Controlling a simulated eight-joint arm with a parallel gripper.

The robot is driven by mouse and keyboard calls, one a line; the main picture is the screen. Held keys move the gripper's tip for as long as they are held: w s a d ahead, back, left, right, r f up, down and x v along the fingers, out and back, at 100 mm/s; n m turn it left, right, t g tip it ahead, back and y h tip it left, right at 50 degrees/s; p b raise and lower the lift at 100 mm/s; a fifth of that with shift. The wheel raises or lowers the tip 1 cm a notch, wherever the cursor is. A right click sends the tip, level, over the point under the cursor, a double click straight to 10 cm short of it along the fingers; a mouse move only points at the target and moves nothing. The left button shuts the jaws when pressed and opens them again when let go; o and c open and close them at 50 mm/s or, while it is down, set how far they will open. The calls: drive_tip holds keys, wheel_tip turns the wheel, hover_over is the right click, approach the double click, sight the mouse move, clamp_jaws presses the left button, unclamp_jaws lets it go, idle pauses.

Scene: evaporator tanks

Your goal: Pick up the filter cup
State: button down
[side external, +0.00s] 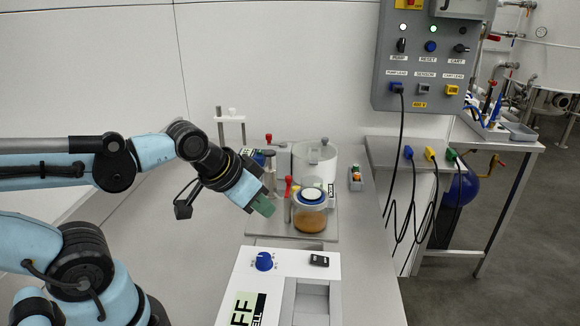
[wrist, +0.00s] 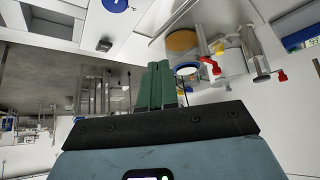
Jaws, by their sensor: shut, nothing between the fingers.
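A small white round piece with a dark blue rim (side external: 312,195) sits at the top of a clear jar (side external: 311,219) holding brown contents. It looks like the filter cup, though its shape is too small to tell surely. In the wrist view a white disc with a blue rim (wrist: 187,70) shows just right of my fingertips. My gripper (side external: 265,209) has green fingers, shut and empty, pointing down and right. It is left of the jar, apart from it. In the wrist view the closed fingers (wrist: 161,66) stand side by side.
A white cylindrical tank (side external: 314,163) stands behind the jar. A red-topped post (side external: 288,190) rises between my gripper and the jar. A white device with a blue knob (side external: 264,261) is in front. Cables hang from the grey control box (side external: 428,60) at right.

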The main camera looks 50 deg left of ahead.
drive_tip(key=shift+c, duration=1.8)
unclamp_jaws()
wheel_tip(320, 180, up, 7)
drive_tip(key=n+g, duration=0.5)
drive_tip(key=g, duration=0.2)
hover_over(312, 183)
drive_tip(key=d, duration=0.2)
drive_tip(key=f, duration=0.4)
drive_tip(key=s+f, duration=0.1)
drive_tip(key=f, duration=0.1)
drive_tip(key=shift+m, duration=0.3)
drive_tip(key=shift+s+a+f, duration=0.1)
drive_tip(key=shift+s+f, duration=0.1)
drive_tip(key=shift+f, duration=1.2)
drive_tip(key=shift+s+a+f, duration=0.1)
drive_tip(key=shift+s+f, duration=0.05)
drive_tip(key=shift+f, duration=1.2)
